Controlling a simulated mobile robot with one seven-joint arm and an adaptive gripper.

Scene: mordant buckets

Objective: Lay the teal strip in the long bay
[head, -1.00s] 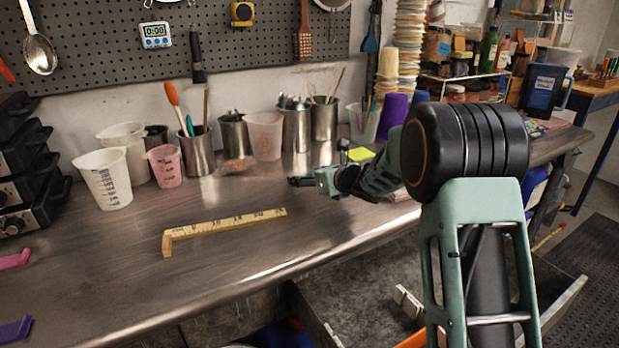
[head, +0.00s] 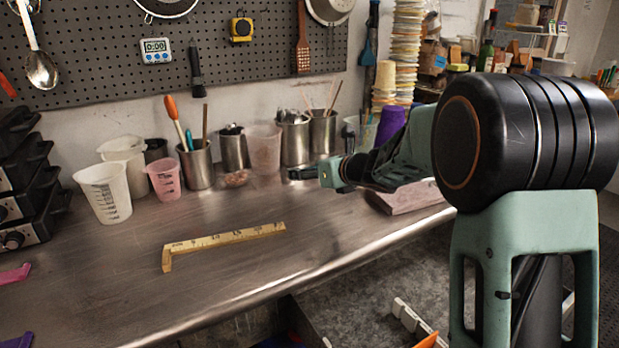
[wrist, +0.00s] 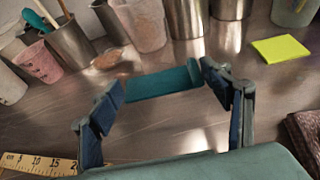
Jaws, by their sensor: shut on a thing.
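The teal strip (wrist: 165,82) spans the gap between my two fingertips in the wrist view. My gripper (head: 305,174) is shut on it, gripping it end to end over the steel bench. In the head view the gripper is small and dark near the back of the bench, and the strip cannot be made out there. An open drawer (head: 345,285) shows below the bench front, with a pale divider piece (head: 415,320) and an orange item in it. I cannot tell which part of it is the long bay; my arm hides much of it.
A yellow ruler (head: 225,238) lies on the bench. Steel cups (head: 196,165), white beakers (head: 103,192) and a pink beaker (head: 164,180) stand along the back. A yellow-green note (wrist: 281,48) lies right of the gripper.

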